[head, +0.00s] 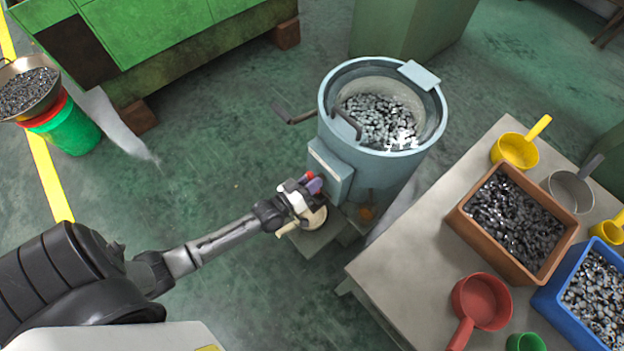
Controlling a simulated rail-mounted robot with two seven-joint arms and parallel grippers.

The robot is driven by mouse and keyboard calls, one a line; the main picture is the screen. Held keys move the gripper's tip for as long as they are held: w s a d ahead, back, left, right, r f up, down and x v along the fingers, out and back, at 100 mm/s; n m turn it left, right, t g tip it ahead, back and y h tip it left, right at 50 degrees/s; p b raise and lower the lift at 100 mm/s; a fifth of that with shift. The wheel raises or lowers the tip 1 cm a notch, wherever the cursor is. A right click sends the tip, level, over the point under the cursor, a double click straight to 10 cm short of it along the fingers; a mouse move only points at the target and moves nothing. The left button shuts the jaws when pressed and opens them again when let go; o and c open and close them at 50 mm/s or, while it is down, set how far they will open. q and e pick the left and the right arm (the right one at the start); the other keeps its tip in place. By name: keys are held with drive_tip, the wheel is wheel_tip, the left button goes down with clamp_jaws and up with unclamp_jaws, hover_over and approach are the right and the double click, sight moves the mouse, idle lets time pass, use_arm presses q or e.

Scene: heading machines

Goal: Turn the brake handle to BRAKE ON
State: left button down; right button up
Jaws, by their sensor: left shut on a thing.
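A blue-grey drum machine (335,110) full of small metal parts stands in the middle of the head view. A box (330,170) is fixed low on its near left side. My left gripper (308,192) is at the lower front of this box. It is shut on a small part with red and purple showing (314,184), which looks like the brake handle. The gripper hides most of the handle, so its exact angle and any BRAKE ON marking cannot be read. My right gripper is out of view.
A table (400,270) at the right holds a brown bin (497,250), a blue bin (560,318), a red scoop (482,300) and a yellow scoop (515,150).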

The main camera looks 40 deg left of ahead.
use_arm(q)
drive_tip(key=shift+n, duration=0.3)
idle(0.4)
drive_tip(key=c, duration=1)
unclamp_jaws()
drive_tip(key=shift+o, duration=0.2)
drive_tip(key=s+a+p, duration=0.1)
drive_tip(key=s+p, duration=0.1)
drive_tip(key=s, duration=1.1)
drive_tip(key=shift+s+a, duration=0.25)
drive_tip(key=shift+s, duration=0.1)
